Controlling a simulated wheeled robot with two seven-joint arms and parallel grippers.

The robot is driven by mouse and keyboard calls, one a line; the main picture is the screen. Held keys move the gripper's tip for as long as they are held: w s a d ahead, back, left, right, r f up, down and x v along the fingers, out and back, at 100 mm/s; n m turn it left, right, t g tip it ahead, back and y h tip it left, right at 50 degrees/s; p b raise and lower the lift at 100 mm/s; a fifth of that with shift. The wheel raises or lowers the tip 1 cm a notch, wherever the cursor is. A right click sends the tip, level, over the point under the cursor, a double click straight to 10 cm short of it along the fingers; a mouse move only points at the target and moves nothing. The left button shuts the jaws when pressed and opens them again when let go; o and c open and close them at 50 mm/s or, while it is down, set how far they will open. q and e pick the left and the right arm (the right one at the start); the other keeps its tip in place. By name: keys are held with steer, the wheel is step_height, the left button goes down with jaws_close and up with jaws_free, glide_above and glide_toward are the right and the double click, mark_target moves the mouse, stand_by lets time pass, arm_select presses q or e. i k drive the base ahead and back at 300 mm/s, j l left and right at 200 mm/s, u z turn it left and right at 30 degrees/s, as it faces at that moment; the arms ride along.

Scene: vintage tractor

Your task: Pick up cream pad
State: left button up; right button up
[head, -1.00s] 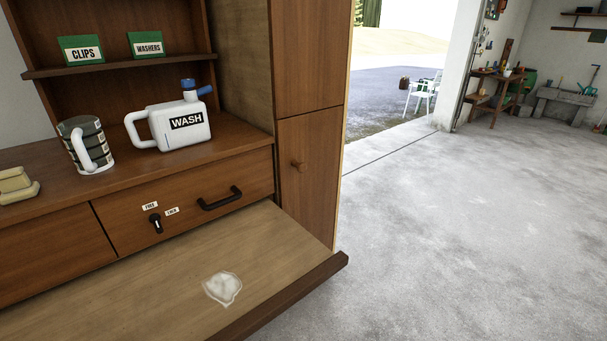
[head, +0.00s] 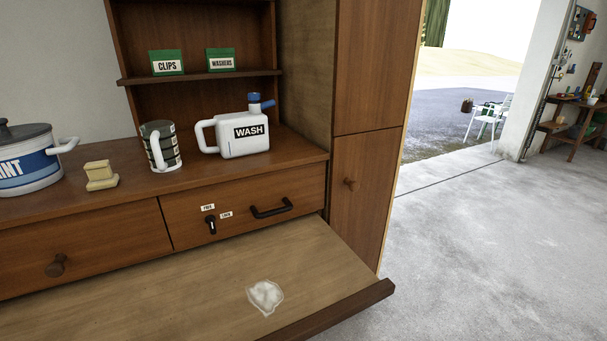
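The cream pad (head: 100,175) is a small, pale yellow, stepped block. It stands on the wooden cabinet top, left of the dark banded mug and right of the paint pot. It is apart from both. Neither of my grippers shows in the head view.
The paint pot (head: 28,165), banded mug (head: 160,147) and white WASH jug (head: 240,137) share the cabinet top. Below, a pull-out board (head: 170,300) juts forward with a whitish patch (head: 265,297) on it. A tall cupboard (head: 365,190) stands right; open floor (head: 490,270) lies beyond.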

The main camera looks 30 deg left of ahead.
mark_target(100, 173)
steer(key=u, duration=0.45)
steer(key=j+u, duration=0.15)
steer(key=u, duration=0.3)
steer(key=j+u, duration=0.1)
steer(key=u, duration=0.4)
steer(key=j+u, duration=0.1)
steer(key=u, duration=0.35)
steer(key=k+j, duration=0.05)
